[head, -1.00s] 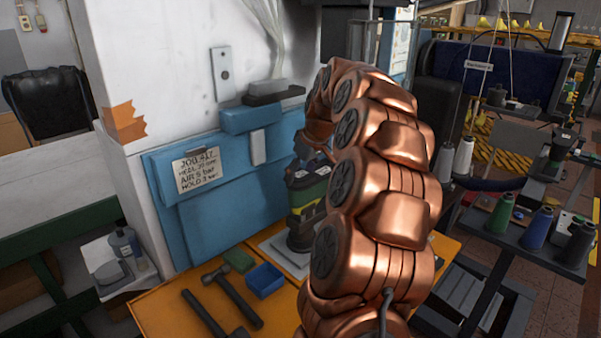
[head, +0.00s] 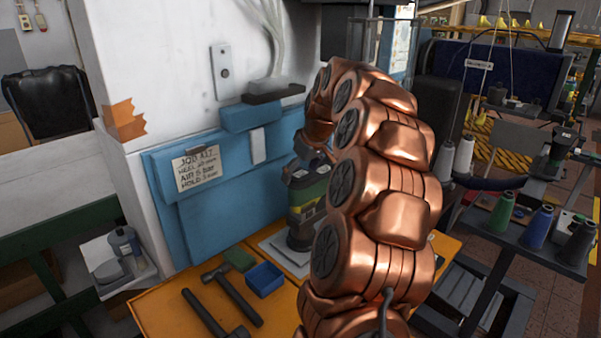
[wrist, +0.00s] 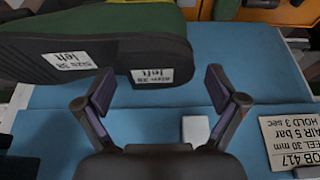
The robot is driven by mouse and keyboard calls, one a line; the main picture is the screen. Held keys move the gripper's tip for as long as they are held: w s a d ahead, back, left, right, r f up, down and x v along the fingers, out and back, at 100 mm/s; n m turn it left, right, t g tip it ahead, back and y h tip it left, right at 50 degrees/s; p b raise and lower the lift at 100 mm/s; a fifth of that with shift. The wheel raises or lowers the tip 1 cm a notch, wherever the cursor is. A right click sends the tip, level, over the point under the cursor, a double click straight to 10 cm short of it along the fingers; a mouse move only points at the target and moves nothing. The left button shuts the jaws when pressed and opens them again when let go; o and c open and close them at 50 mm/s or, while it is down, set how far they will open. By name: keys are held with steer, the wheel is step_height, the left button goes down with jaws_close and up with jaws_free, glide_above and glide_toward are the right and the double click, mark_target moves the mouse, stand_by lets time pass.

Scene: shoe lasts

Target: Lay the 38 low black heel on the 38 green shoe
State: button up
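The green shoe (wrist: 100,38) has a dark sole with a "size 38 left" label at the top left of the wrist view. In the head view the green shoe (head: 312,190) stands on the bench, partly hidden by my arm. The low black heel (wrist: 155,62), also labelled size 38 left, lies against the shoe's sole end; I cannot tell whether it is fully seated. My gripper (wrist: 158,90) is open, its two fingers apart, with the heel just beyond the fingertips and nothing visibly held. In the head view my gripper (head: 312,157) is mostly hidden behind my arm.
A blue panel with a job card (head: 197,170) stands behind the shoe. Thread cones (head: 500,212) stand on a rack at the right.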

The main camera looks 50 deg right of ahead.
stand_by(0.3)
steer(key=v, duration=1.2)
stand_by(0.4)
steer(key=a+f+n+g+y, duration=0.1)
steer(key=a+f, duration=0.2)
steer(key=a, duration=1.3)
steer(key=s+a+f+g, duration=0.2)
steer(key=s+a+f, duration=0.3)
steer(key=s+a, duration=0.2)
steer(key=s+a+f+g, duration=0.1)
steer(key=s+a+f, duration=0.4)
steer(key=a, duration=0.6)
steer(key=shift+s+a+f+g, duration=0.3)
steer(key=shift+s+a+g, duration=0.1)
steer(key=shift+s, duration=0.55)
steer(key=shift+m+g+h, duration=0.4)
steer(key=shift+g, duration=0.4)
steer(key=s+f, duration=0.2)
steer(key=s, duration=0.1)
steer(key=s+a+f, duration=0.1)
steer(key=s+f, duration=0.1)
steer(key=s, duration=0.2)
steer(key=s+a+f, duration=0.1)
steer(key=s+f, duration=0.2)
steer(key=s, duration=0.1)
steer(key=shift+s+a, duration=0.15)
steer(key=shift+s, duration=0.1)
